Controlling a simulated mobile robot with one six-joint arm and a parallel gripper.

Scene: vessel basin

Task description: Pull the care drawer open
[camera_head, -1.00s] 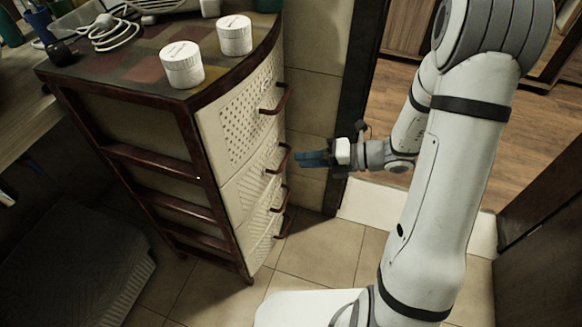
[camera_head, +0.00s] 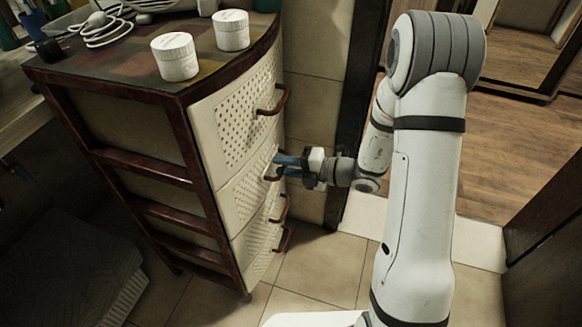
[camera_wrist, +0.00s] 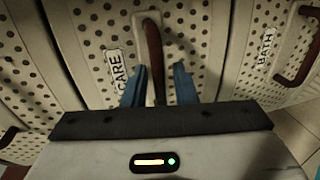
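The care drawer (camera_head: 243,192) is the second from the top in the cabinet and sits closed, flush with its neighbours. In the wrist view its perforated front carries a CARE label (camera_wrist: 117,72). Its dark red-brown handle (camera_wrist: 153,48) stands between the two blue fingers of my gripper (camera_wrist: 159,80). The fingers are open, with a visible gap on the right of the handle; the left finger is close to it, and I cannot tell if they touch. In the head view my gripper (camera_head: 282,166) is at this handle, partly hiding it.
The drawer above (camera_head: 235,105) and the lower drawers have similar handles. A drawer labelled BATH (camera_wrist: 264,47) lies beside it in the wrist view. Two white jars (camera_head: 175,57) stand on the cabinet top (camera_head: 130,75). Tiled floor (camera_head: 315,262) is free in front.

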